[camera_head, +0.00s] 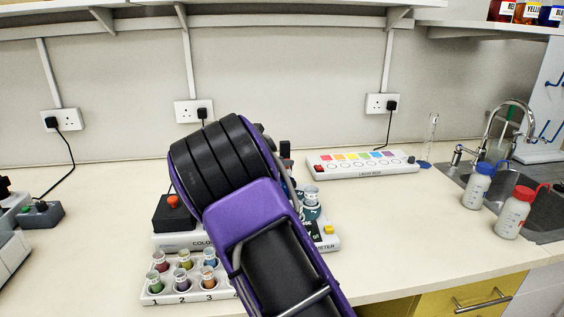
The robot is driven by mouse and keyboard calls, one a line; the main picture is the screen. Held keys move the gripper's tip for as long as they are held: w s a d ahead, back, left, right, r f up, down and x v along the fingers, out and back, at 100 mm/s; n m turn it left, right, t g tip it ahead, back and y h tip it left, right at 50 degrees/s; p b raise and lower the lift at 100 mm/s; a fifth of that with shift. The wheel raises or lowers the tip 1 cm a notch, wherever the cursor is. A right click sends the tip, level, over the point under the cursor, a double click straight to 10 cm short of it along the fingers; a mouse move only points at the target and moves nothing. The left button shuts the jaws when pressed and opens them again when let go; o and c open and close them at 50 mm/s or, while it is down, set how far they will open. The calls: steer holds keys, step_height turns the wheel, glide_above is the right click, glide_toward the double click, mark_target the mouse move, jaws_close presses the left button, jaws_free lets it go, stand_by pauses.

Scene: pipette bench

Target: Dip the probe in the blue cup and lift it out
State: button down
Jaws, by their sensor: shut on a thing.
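A white rack (228,294) with numbers on its front stands at the lower middle and holds several small cups. The blue cup (210,257) is in its back row, at the right of the cups I can see. My purple and black arm reaches up from the bottom edge and covers the rack's right end and the middle of the bench. My gripper is hidden behind my arm, so its fingers and what they hold do not show. I cannot make out the probe.
A colorimeter (177,243) stands behind the rack, partly behind my arm, with a black box (174,213) on it. A light box (362,165) lies at the back. Bottles (478,186) stand near the sink at right.

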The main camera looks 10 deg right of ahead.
stand_by(0.8)
step_height(320, 180, up, 6)
steer(key=p, duration=0.5)
steer(key=shift+f, duration=0.1)
steer(key=c, duration=0.6)
jaws_free()
steer(key=v, duration=1.7)
steer(key=shift+s+a, duration=0.15)
steer(key=shift+s, duration=0.05)
